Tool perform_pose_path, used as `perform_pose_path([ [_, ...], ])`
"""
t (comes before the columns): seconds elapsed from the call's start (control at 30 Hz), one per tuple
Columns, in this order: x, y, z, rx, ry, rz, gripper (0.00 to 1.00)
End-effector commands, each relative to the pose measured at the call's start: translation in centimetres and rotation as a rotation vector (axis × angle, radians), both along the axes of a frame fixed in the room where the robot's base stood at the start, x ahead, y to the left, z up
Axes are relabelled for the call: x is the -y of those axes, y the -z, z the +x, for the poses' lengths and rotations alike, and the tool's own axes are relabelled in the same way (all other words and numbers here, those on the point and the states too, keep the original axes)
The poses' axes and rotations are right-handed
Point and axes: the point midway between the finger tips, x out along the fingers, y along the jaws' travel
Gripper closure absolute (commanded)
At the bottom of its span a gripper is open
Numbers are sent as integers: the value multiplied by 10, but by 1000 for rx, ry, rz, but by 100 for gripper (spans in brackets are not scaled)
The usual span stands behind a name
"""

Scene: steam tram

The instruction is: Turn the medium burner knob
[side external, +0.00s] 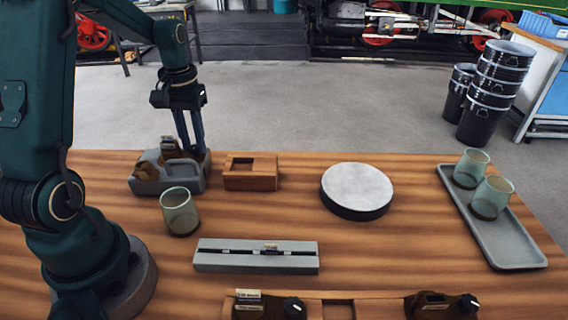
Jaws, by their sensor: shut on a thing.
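Two dark knobs with white marks are on the wooden panel at the front edge, one left of centre (293,308) and one farther right (467,303). Small labels sit beside them, too small to read, so I cannot tell which is the medium burner knob. My gripper (196,150) is far from both, pointing down at the back left. Its fingers are shut on a brown part at the right end of a grey block (168,184) with a looped handle. The fingertips and the held part are partly hidden.
A green cup (179,208) stands before the grey block, and an open wooden box (250,179) is right of it. A grey slotted bar (256,263) lies in front. A round pale-topped disc (357,187) and a tray (520,255) with two cups are to the right.

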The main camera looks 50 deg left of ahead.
Motion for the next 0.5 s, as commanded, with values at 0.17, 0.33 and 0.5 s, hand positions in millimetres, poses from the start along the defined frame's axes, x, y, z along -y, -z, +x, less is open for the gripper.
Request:
perform_pose_path([
  [0.17,0,0,0,1,30,0,100],
  [0.33,0,0,0,1,38,0,100],
  [0.5,0,0,0,1,37,0,100],
])
